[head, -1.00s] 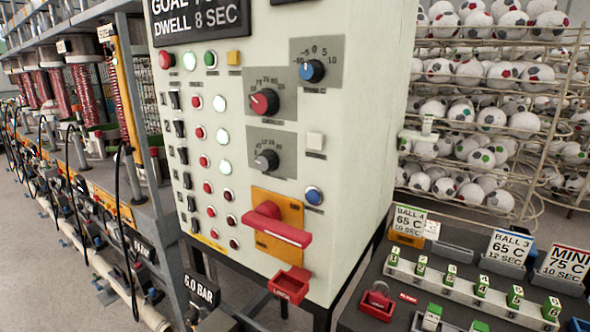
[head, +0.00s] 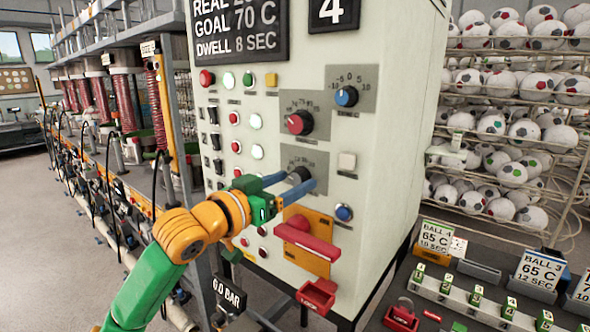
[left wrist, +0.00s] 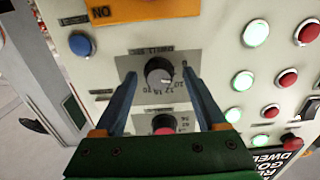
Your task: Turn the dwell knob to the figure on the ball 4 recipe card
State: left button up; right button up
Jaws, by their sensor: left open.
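The dwell knob (head: 299,175) is a grey round knob on a grey scale plate on the pale press panel. It also shows in the left wrist view (left wrist: 159,74), with numbers around it. My left gripper (head: 293,183) is open, its two blue fingers on either side of the knob with gaps beside it in the left wrist view (left wrist: 160,80). I cannot tell whether the fingertips reach past the knob's face. The dark display (head: 238,27) reads goal 70 C, dwell 8 SEC. The ball 4 recipe card (head: 436,237) reads 65 C, 10 SEC. My right gripper is not in view.
A red-pointed knob (head: 299,123) sits above the dwell knob and a blue knob (head: 346,96) higher right. A red handle (head: 306,243) juts out below, near a blue button (head: 344,212). Lit buttons stand left. Ball racks (head: 520,110) fill the right.

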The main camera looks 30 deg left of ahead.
pick_arm(q)
jog(key=shift+w+d, duration=0.1)
jog(key=shift+w, duration=0.05)
grip_shut()
jog(key=m, duration=0.5)
jog(key=shift+m, duration=0.4)
grip_release()
jog(key=shift+f, duration=0.1)
jog(key=s+b, duration=0.6)
jog(key=s, duration=0.1)
jog(key=shift+a, duration=0.35)
